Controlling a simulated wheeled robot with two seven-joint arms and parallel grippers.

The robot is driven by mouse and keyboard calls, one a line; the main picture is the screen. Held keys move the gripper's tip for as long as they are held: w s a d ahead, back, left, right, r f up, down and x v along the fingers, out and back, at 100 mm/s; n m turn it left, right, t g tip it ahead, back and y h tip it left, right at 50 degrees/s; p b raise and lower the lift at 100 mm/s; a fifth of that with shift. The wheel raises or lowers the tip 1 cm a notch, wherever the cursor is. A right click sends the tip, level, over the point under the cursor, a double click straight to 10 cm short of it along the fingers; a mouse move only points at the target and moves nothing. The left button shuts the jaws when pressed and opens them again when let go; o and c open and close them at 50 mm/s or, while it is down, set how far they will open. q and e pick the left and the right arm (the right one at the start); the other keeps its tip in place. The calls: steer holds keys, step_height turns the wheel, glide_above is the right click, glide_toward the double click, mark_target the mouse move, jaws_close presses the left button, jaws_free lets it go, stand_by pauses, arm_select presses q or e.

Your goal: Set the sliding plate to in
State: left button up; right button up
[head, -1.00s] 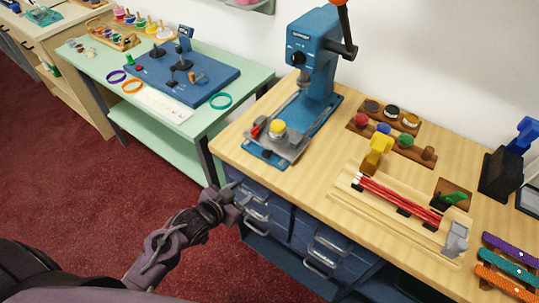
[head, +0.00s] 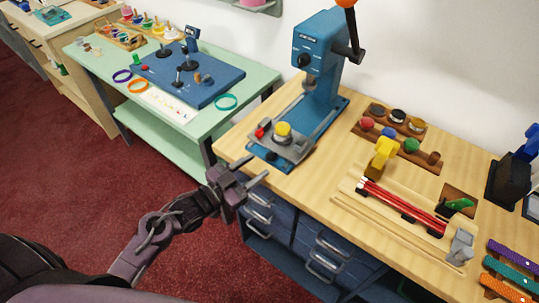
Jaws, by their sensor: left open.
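The blue press (head: 319,60) stands on the wooden counter. Its grey sliding plate (head: 290,150) sits at the front of the blue base and carries a round yellow piece (head: 283,129). A red knob (head: 260,132) is at the plate's left side. The plate appears to be forward of the press head. My left gripper (head: 257,169) is open and empty, just in front of and below the plate's front left, near the counter's front edge. It appears apart from the plate. My right gripper is not in view.
Blue drawers with metal handles (head: 322,265) are below the counter. To the right are a yellow holder (head: 382,155), red rods (head: 404,205) in a wooden tray and racks of coloured stamps. A green table (head: 250,85) stands left across a gap.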

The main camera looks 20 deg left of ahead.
mark_target(270, 157)
arm_select(q)
steer(key=x, duration=0.6)
steer(key=shift+p, duration=0.4)
steer(key=shift+c, duration=0.4)
jaws_close()
